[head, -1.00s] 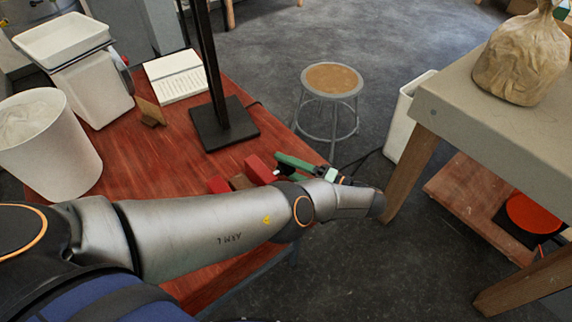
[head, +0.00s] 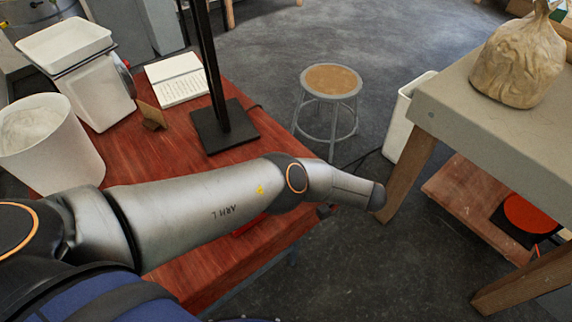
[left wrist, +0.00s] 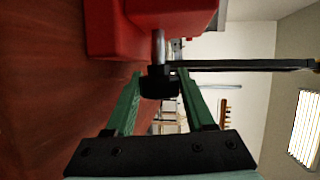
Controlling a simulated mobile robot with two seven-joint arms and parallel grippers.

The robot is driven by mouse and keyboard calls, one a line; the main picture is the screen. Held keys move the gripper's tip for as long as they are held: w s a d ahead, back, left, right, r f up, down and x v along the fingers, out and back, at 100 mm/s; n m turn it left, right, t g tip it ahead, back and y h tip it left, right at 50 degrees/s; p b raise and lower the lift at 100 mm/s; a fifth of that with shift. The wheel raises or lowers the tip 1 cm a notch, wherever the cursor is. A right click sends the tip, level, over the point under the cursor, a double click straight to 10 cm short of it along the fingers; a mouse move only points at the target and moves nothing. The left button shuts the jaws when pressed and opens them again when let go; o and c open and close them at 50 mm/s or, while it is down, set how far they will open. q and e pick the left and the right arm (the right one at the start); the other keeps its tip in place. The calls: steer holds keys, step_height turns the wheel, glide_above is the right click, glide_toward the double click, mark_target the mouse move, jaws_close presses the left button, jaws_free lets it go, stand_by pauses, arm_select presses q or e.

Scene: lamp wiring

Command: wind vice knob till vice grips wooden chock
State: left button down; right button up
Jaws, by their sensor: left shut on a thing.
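The red vice (left wrist: 170,14) is at the top of the left wrist view, with its grey screw (left wrist: 158,46) leading to a black knob (left wrist: 158,86). My left gripper (left wrist: 160,76) has its green fingers on either side of the knob and is shut on it. In the head view my left arm covers most of the vice; only a sliver of red vice (head: 250,226) shows below the arm. My right gripper is not in view.
The red-brown table (head: 150,160) holds a black lamp stand (head: 224,124), an open book (head: 176,78), a small wooden block (head: 151,115) and white containers (head: 52,140). A stool (head: 331,80) stands beyond. A grey workbench (head: 460,105) is at the right.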

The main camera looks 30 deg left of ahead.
arm_select(q)
steer(key=shift+a+r+m+h+p, duration=0.15)
steer(key=shift+m+h+p, duration=0.35)
steer(key=shift+h, duration=0.6)
steer(key=shift+g+h, duration=0.4)
steer(key=shift+h, duration=0.7)
steer(key=shift+p, duration=0.3)
steer(key=c, duration=0.5)
jaws_free()
steer(key=shift+d+m, duration=0.2)
steer(key=shift+m, duration=0.1)
steer(key=shift+b+v, duration=2.05)
steer(key=shift+v, duration=4)
